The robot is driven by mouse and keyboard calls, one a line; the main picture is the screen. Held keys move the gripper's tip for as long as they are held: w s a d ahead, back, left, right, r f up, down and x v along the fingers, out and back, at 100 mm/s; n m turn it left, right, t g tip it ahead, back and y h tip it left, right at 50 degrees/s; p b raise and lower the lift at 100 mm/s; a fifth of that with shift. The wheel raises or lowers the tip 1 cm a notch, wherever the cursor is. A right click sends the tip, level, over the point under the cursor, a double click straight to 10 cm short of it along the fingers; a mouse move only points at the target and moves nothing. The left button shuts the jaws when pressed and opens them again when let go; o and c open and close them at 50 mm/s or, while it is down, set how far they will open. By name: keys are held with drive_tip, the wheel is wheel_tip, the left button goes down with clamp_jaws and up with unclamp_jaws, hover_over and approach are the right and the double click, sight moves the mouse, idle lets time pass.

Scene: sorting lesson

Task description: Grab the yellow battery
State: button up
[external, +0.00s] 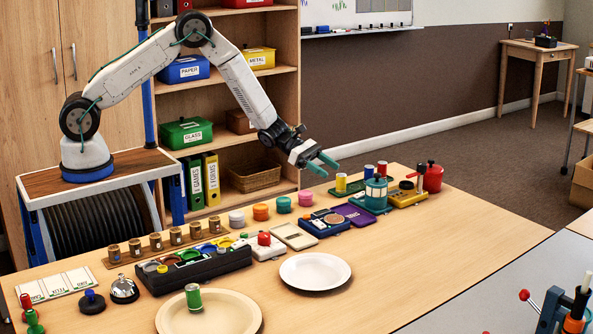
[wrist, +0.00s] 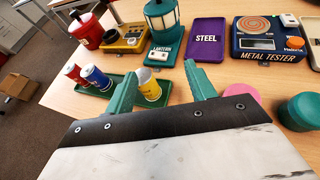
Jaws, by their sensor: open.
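The yellow battery (external: 341,184) stands upright on a green tray at the far side of the table. In the wrist view the yellow battery (wrist: 149,88) shows between my fingers, close beside the left one. My gripper (external: 327,164) is open and empty, above and just left of the battery in the external view. Both green fingers of my gripper (wrist: 161,72) show in the wrist view. A blue battery (wrist: 95,77) and a red battery (wrist: 73,73) stand on the same green tray (wrist: 98,110), left of the left finger.
A purple steel plate (wrist: 207,42) and a blue metal tester (wrist: 268,45) lie to the right. A green battery (external: 193,297) rests on a beige plate (external: 235,314) nearer the camera.

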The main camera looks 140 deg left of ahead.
sight(346, 192)
drive_tip(key=shift+s+a+f+n+g+y, duration=0.3)
drive_tip(key=shift+s+a+f+n, duration=0.4)
drive_tip(key=shift+s+a+f, duration=0.45)
drive_tip(key=x, duration=0.7)
drive_tip(key=shift+w+a+f, duration=0.1)
drive_tip(key=shift+w+a, duration=0.05)
drive_tip(key=shift+w, duration=0.1)
drive_tip(key=c, duration=1.1)
